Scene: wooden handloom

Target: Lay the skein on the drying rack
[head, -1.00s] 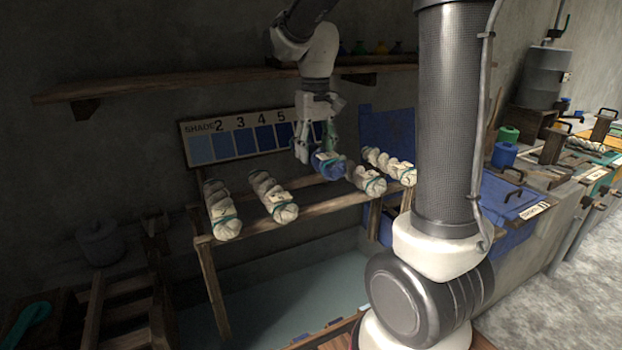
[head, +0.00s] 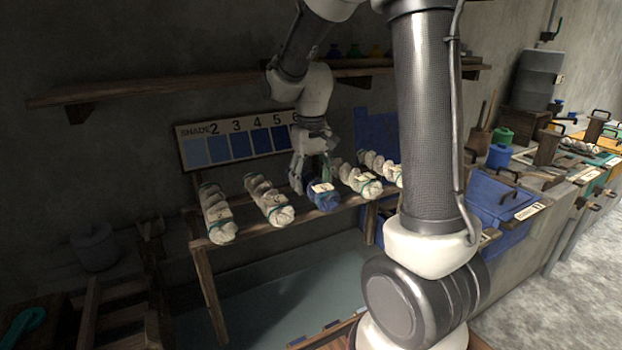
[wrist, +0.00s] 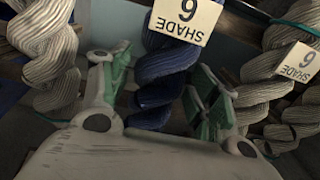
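A dark blue twisted skein (head: 322,196) lies across the rails of the wooden drying rack (head: 206,285), between pale skeins. In the wrist view the blue skein (wrist: 165,72) carries a tag reading "SHADE 6". My gripper (head: 311,178) is low over the skein's back part. In the wrist view my gripper (wrist: 160,92) has its green-padded fingers spread, one on each side of the skein. A gap shows on the left side; the right finger is very near the skein, and contact there is unclear.
Pale skeins (head: 217,212) and (head: 268,200) lie left of the blue one, with another pale skein (head: 358,180) close on its right. A shade board (head: 230,145) and a shelf (head: 180,90) are behind. Blue vats (head: 500,200) stand at the right.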

